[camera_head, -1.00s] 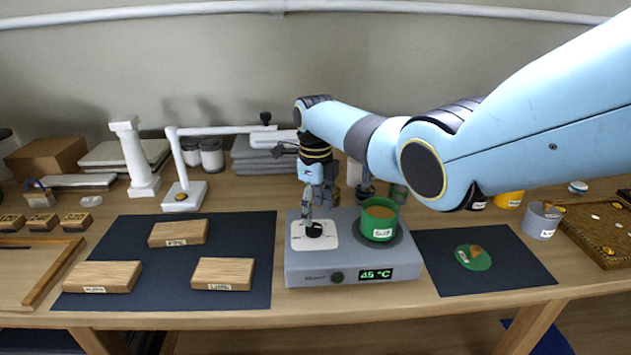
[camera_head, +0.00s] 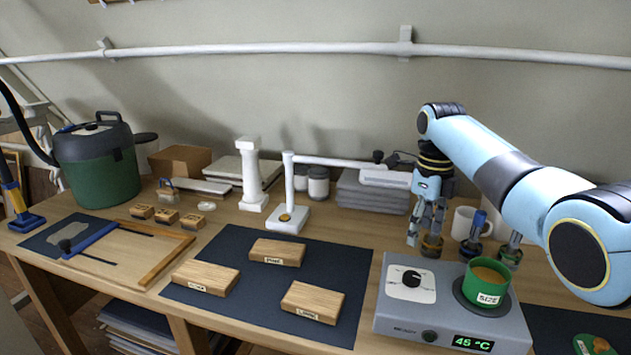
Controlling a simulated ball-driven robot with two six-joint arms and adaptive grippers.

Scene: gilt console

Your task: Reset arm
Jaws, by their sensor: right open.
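My right arm (camera_head: 500,180) is light blue and comes in from the right. Its right gripper (camera_head: 425,236) points down at the back left edge of the grey hotplate (camera_head: 395,318), with the fingers apart and nothing held between them. The fingers partly cover a small amber jar (camera_head: 432,246) behind the hotplate. The gripper is apart from the hotplate's black knob (camera_head: 411,278) and from the green pot (camera_head: 472,292) labelled SIZE on its plate. The hotplate display (camera_head: 472,343) reads 45 °C. My left gripper is out of view.
Wooden blocks lie on a dark mat (camera_head: 235,272). A white lamp-like stand (camera_head: 288,222) and a white column (camera_head: 251,180) stand behind. A green vacuum (camera_head: 95,170) is at the left. A white mug (camera_head: 465,222) and small jars stand behind the hotplate.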

